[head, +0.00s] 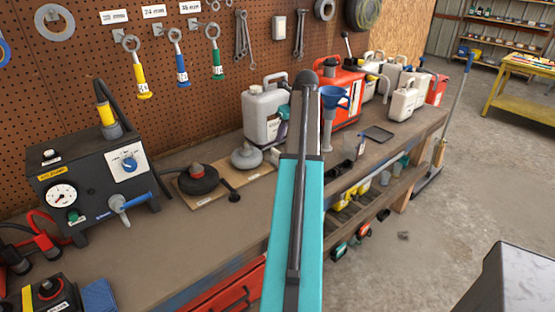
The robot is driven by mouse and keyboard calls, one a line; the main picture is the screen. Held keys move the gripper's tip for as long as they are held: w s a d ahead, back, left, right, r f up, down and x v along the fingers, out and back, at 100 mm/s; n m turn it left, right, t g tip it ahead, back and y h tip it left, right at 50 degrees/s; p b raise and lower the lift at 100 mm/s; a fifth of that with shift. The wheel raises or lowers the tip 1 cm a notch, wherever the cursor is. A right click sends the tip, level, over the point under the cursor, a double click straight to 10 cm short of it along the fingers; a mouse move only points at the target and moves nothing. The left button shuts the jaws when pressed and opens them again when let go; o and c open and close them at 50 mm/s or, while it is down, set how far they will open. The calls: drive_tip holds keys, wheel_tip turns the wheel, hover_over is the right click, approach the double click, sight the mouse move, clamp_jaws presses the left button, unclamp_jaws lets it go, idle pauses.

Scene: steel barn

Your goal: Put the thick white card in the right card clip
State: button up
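No loose thick white card can be made out for certain. White size labels hang on the pegboard above the ring wrenches: a left label (114,16), a middle label (153,11) and a right label (189,6) at the top edge. Whether any of them sits in a card clip is too small to tell. A small white box (279,27) is also on the pegboard. My teal arm link rises through the middle of the view and hides part of the workbench. My gripper's fingers do not show.
The workbench (235,215) carries a gauge box (95,180), a grey jug (266,112), a red canister (340,90) and several pale jugs. Yellow, blue and green wrenches hang above. A dark-topped block (515,285) stands at lower right.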

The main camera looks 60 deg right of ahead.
sight(277, 151)
drive_tip(key=shift+p+x, duration=0.6)
drive_tip(key=shift+x, duration=3)
drive_tip(key=shift+f, duration=0.15)
drive_tip(key=shift+p+x, duration=0.65)
drive_tip(key=shift+x, duration=0.3)
drive_tip(key=shift+p+x, duration=0.35)
drive_tip(key=shift+x, duration=1.15)
clamp_jaws()
